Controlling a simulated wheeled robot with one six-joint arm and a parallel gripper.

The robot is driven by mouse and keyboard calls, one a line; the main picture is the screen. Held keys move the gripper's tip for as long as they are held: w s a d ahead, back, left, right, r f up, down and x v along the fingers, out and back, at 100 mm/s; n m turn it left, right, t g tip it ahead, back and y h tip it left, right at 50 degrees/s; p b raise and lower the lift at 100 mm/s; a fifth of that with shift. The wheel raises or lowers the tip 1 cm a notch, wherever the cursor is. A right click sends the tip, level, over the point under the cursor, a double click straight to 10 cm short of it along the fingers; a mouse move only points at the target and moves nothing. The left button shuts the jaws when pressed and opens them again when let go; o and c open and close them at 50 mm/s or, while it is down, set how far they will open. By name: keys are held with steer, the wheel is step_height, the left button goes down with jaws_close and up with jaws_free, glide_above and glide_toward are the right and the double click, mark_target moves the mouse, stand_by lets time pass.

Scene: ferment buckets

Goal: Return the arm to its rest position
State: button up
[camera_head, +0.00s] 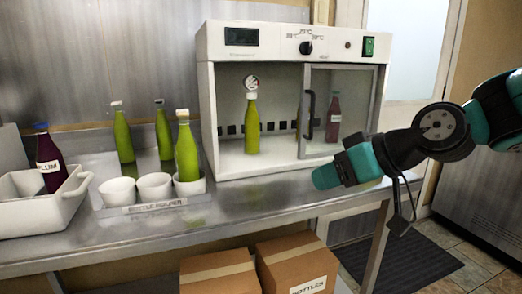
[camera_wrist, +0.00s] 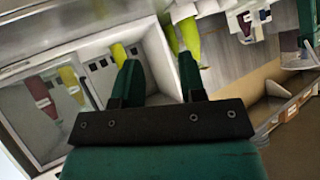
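My arm reaches in from the right in the head view, and my gripper (camera_head: 326,177) is in front of the cabinet's lower right corner, over the bench's front edge. In the wrist view my gripper (camera_wrist: 160,78) shows two teal fingers standing apart with nothing held between them. The white cabinet (camera_head: 292,178) stands on the bench with its glass door on the right side and a dark handle (camera_head: 307,115). A green bottle with a round gauge (camera_head: 253,125) stands inside on the left. A red bottle (camera_head: 333,118) shows behind the glass.
The steel bench (camera_head: 245,208) holds a bottle holder (camera_head: 155,208) with white cups, one bearing a green bottle (camera_head: 186,150). Two more green bottles stand behind. A white bin (camera_head: 30,215) holds a dark plum bottle (camera_head: 49,163). Cardboard boxes (camera_head: 295,268) stand below the bench's front.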

steer(key=s+d+f+g+h, duration=0.1)
steer(key=s+f+g+h, duration=0.15)
steer(key=s, duration=0.85)
steer(key=s+d+f+g+h, duration=0.15)
steer(key=s+f+g, duration=0.25)
steer(key=s, duration=0.7)
step_height(320, 180, up, 13)
steer(key=w+p, duration=0.1)
steer(key=p, duration=1.2)
steer(key=shift+a+r+m+h, duration=0.2)
steer(key=shift+m+h, duration=0.1)
